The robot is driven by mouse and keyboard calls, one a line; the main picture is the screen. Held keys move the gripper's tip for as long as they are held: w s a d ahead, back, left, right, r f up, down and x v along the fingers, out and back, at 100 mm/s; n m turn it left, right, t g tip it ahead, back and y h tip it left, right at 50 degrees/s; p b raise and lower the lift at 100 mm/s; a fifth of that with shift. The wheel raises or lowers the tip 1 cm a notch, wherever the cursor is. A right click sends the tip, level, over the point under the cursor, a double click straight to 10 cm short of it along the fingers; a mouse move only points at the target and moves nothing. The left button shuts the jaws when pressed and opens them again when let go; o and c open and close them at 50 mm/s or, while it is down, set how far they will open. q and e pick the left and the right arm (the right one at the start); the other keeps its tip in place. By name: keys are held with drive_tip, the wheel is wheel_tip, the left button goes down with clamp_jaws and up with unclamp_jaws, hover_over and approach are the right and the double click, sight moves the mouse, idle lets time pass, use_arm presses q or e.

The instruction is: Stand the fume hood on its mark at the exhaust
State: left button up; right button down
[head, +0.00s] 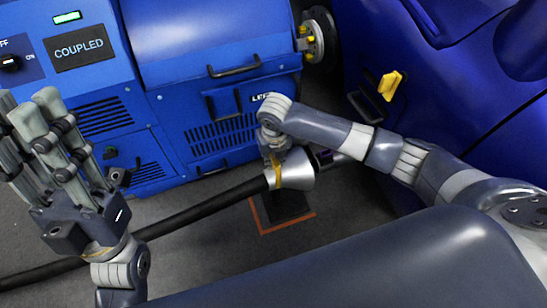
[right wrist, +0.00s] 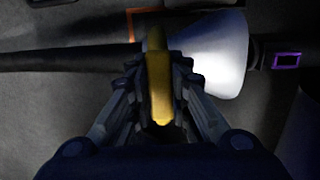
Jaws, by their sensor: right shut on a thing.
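The fume hood (head: 297,171) is a silver cone with a yellow handle, on the end of a black hose. In the right wrist view, my right gripper (right wrist: 159,95) is shut on the yellow handle (right wrist: 158,75), and the hood (right wrist: 215,55) is beside the fingers. The mark (head: 289,229) is an orange-edged dark square on the floor; the hood hides its far part. The exhaust (head: 325,158), a purple-ringed pipe end, is just right of the hood's wide mouth; the gap is unclear. My left gripper (head: 40,115) is open and empty at the left.
The black hose (head: 190,213) runs left across the floor. A blue dynamometer cabinet (head: 210,50) with vents and a COUPLED display stands behind the hood. A blue car body (head: 425,70) with a yellow part (head: 390,84) is at the right. Grey floor is clear in front of the mark.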

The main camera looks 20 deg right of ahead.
drive_tip(key=shift+w+r, duration=0.1)
drive_tip(key=shift+w, duration=0.05)
drive_tip(key=c, duration=1.5)
unclamp_jaws()
